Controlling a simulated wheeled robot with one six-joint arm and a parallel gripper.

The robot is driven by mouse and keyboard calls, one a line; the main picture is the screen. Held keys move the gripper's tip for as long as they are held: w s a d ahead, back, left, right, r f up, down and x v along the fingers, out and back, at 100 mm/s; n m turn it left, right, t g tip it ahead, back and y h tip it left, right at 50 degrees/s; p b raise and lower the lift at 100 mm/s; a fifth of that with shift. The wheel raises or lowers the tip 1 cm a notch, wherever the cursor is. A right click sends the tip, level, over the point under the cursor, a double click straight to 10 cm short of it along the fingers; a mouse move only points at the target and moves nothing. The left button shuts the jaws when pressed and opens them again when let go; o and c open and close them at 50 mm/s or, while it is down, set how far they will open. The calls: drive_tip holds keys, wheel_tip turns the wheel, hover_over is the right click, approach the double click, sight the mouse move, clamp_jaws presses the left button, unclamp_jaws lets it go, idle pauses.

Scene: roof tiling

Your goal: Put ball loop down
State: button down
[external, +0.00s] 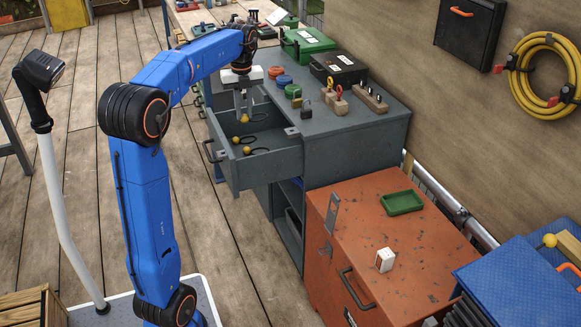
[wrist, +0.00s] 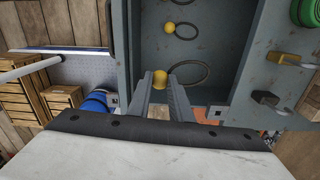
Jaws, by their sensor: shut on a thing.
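My gripper (external: 243,106) points down over the open grey drawer (external: 268,167). Its two fingers (wrist: 160,92) are shut on the yellow ball of a ball loop (wrist: 160,78), which also shows in the external view (external: 244,118). Its dark loop (wrist: 188,83) hangs out to the right of the fingers in the wrist view. I cannot tell whether it touches the drawer floor. Another ball loop (wrist: 168,28) lies in the drawer.
The drawer walls stand close around my gripper. The grey cabinet top right of it holds tape rolls (external: 284,81), a padlock (external: 306,109), a black box (external: 339,69) and a green case (external: 305,43). An orange cabinet (external: 400,235) with a green tray (external: 402,202) stands nearer.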

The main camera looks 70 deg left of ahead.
wheel_tip(320, 180, up, 2)
drive_tip(key=shift+r, duration=0.1)
drive_tip(key=w+d+m, duration=0.3)
drive_tip(key=w+d, duration=0.8)
drive_tip(key=w, duration=0.4)
drive_tip(key=m, duration=0.8)
hover_over(419, 269)
drive_tip(key=f, duration=0.1)
wheel_tip(419, 269, down, 24)
drive_tip(key=shift+r, duration=0.2)
drive_tip(key=c, duration=1.6)
unclamp_jaws()
drive_tip(key=shift+f, duration=0.1)
